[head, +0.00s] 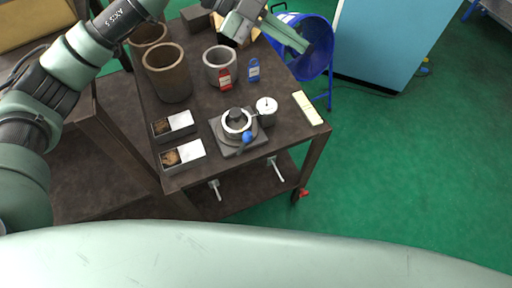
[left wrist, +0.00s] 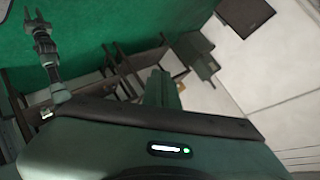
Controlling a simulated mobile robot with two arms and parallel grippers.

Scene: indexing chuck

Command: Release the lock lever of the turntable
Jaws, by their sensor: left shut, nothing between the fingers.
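The turntable (head: 222,131) is a dark square base with a round ringed chuck, standing near the front of the brown cart. A lever with a blue knob (head: 246,137) sits at its front right side. A round white dial gauge (head: 266,105) stands at its right. My left gripper (head: 304,48) is shut and empty, above the back right of the cart, well away from the lever. Its fingers also show in the left wrist view (left wrist: 162,88). An arm with a forked gripper, apparently my right one (left wrist: 40,22), shows small in the left wrist view; its jaw state is unclear.
Two small trays (head: 183,155) lie left of the turntable. Brown cylinders (head: 167,75), a pale cup (head: 219,66), a red tag (head: 225,79) and a blue tag (head: 254,70) stand behind. A pale bar (head: 307,107) lies right. A blue drum fan (head: 318,62) stands beyond the cart.

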